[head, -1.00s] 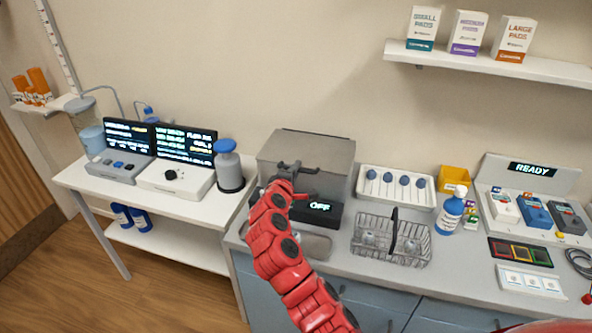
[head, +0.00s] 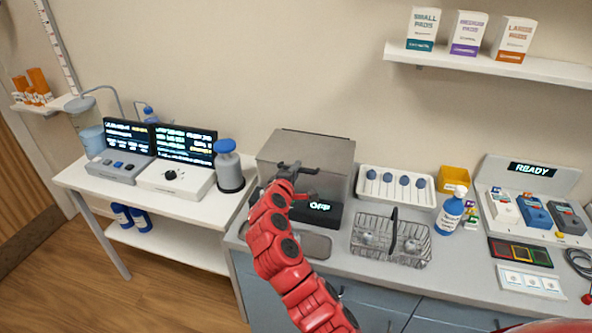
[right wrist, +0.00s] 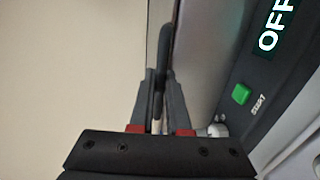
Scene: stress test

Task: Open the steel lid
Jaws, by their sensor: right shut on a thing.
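The steel lid (head: 325,152) is the boxy grey top of a machine on the counter in the head view. It looks closed. The machine's dark front panel (head: 322,208) reads OFF; the right wrist view shows the panel with a green START button (right wrist: 240,94). My right gripper (head: 292,168) is at the front of the lid, at the end of the red arm. In the right wrist view my right gripper (right wrist: 158,85) is shut on a dark, thin handle (right wrist: 164,50) beside the lid's steel face. My left gripper is not in view.
A wire basket (head: 391,240) and a white tray with blue-topped items (head: 396,170) stand right of the machine. A spray bottle (head: 451,212) stands further right. A blue-capped bottle (head: 229,168) is on the side table to the left. A shelf (head: 490,62) hangs above right.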

